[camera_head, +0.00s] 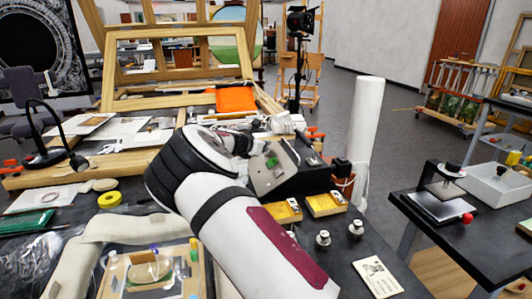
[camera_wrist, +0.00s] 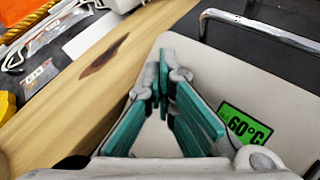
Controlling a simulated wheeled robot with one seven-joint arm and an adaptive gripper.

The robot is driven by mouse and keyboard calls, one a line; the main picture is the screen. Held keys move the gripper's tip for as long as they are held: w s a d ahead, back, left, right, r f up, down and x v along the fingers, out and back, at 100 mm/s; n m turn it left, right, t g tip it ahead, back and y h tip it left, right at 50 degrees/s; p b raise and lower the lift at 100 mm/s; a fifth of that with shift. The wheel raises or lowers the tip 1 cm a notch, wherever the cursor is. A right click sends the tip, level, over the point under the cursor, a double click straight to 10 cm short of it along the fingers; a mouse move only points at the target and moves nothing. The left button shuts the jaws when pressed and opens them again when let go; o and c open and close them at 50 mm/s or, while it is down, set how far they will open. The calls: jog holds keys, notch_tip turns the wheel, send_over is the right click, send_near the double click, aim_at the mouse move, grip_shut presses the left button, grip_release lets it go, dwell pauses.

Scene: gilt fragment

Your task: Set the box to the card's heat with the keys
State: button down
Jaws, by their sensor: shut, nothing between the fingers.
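The box (camera_head: 268,178) stands on the dark bench in the head view, its pale sloping front facing left. Its small green display (camera_head: 271,161) reads 60°C in the wrist view (camera_wrist: 245,124). My gripper (camera_head: 258,148) is at the box's upper left in the head view. In the wrist view my gripper (camera_wrist: 162,85) has its green-padded fingers together and empty, in front of the pale panel beside the display. I cannot tell whether they touch it. The keys cannot be made out. A card (camera_head: 377,278) lies at the bench's front right; its writing is too small to read.
Two yellow trays (camera_head: 326,204) and two small metal weights (camera_head: 323,239) lie right of my arm. A white roll (camera_head: 364,130) stands behind them. A metal bar (camera_wrist: 262,30) crosses above the panel. A wooden frame (camera_wrist: 95,70) lies left of my fingers.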

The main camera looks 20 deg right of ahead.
jog(key=shift+f, duration=0.15)
jog(key=shift+a+r, duration=0.5)
jog(key=shift+r, duration=0.2)
jog(key=shift+r, duration=0.1)
jog(key=shift+a+r+p, duration=0.2)
jog(key=shift+a+r, duration=0.25)
jog(key=shift+r, duration=0.25)
jog(key=shift+a+r+p, duration=0.25)
jog(key=shift+a+r, duration=0.15)
jog(key=shift+r, duration=0.3)
jog(key=shift+a+r+p, duration=0.2)
jog(key=shift+a+r, duration=0.25)
jog(key=shift+r, duration=0.25)
